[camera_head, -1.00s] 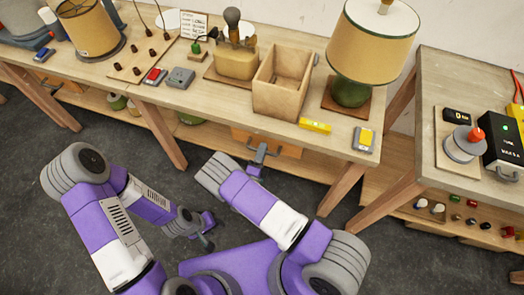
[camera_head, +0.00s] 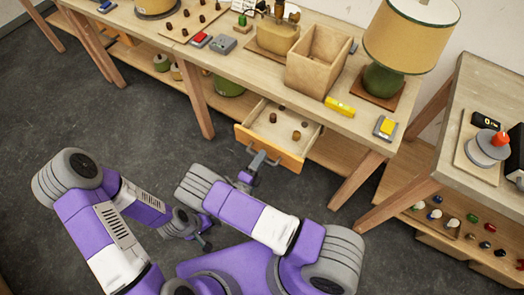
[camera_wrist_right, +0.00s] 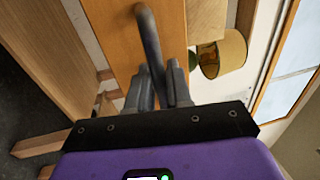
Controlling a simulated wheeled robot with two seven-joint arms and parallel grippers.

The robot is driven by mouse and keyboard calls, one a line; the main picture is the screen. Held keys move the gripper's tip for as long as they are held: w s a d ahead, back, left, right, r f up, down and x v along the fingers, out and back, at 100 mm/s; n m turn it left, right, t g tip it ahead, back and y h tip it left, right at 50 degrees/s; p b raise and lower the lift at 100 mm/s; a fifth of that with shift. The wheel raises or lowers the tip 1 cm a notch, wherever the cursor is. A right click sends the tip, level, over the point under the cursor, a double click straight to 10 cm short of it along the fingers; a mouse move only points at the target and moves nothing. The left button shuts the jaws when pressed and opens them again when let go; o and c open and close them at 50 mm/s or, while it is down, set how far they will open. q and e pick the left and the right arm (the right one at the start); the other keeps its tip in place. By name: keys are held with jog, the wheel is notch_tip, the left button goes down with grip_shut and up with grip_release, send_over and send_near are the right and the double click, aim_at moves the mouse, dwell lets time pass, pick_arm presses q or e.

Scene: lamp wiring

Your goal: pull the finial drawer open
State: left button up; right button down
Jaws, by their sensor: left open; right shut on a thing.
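The finial drawer (camera_head: 275,135) stands open below the workbench top in the head view, with several small dark brown finials (camera_head: 296,135) inside. Its front is orange wood with a grey bar handle (camera_head: 262,158). My right gripper (camera_head: 249,174) is at the drawer front, shut on the handle. In the right wrist view the handle (camera_wrist_right: 150,45) runs between the fingers of the gripper (camera_wrist_right: 160,85), against the orange drawer front (camera_wrist_right: 120,35). My left gripper (camera_head: 205,235) is open and empty, low over the floor, away from the bench.
On the bench above stand an open wooden box (camera_head: 318,62), a yellow level (camera_head: 340,107), a grey-and-yellow device (camera_head: 385,127) and a green lamp (camera_head: 383,80). A second table (camera_head: 450,150) is at the right. Dark floor (camera_head: 100,120) lies clear in front.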

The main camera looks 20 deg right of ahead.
jog(key=shift+v, duration=1.05)
jog(key=shift+r, duration=0.2)
jog(key=c, duration=1.2)
grip_release()
